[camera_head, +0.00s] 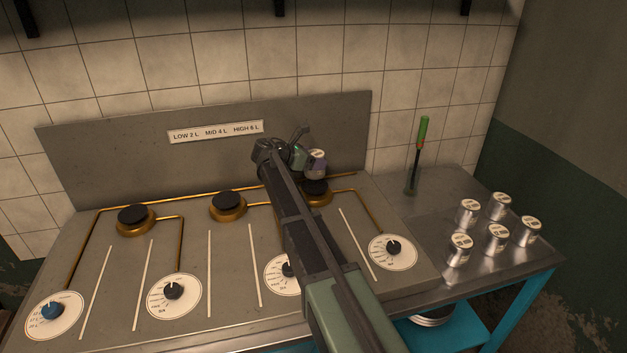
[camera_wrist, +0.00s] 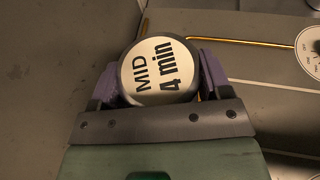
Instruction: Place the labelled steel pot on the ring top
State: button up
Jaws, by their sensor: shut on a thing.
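A small steel pot (camera_head: 317,166) is held between the purple fingers of my gripper (camera_head: 308,158). In the wrist view its round lid (camera_wrist: 160,68) reads "MID 4 min", and the fingers clasp it from both sides. The pot is at the right-hand visible ring top (camera_head: 317,190), a black disc on a brass base, and appears just above it. Whether it touches the disc cannot be told. Two other ring tops, one in the middle (camera_head: 228,203) and one at the left (camera_head: 136,217), are bare. My arm hides part of the stove.
Several lidded steel pots (camera_head: 497,238) stand on the metal side table (camera_head: 425,210) at right. A green-handled tool (camera_head: 422,132) stands upright behind them. Dials, including a blue-knobbed one (camera_head: 52,311), line the stove front. The back panel (camera_head: 110,150) carries a label (camera_head: 215,131).

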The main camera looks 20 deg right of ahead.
notch_tip(320, 180, down, 4)
jog(key=b, duration=0.4)
jog(key=shift+f, duration=0.25)
jog(key=shift+r+p, duration=0.3)
jog(key=shift+f+b, duration=0.25)
jog(key=shift+b, duration=0.05)
jog(key=o, duration=1)
jog(key=shift+o, duration=0.2)
jog(key=shift+r, duration=0.1)
jog(key=shift+r+p, duration=0.3)
jog(key=shift+p, duration=0.15)
jog(key=w+p+v, duration=0.1)
jog(key=p+v, duration=0.3)
jog(key=v, duration=0.8)
jog(key=shift+s, duration=0.45)
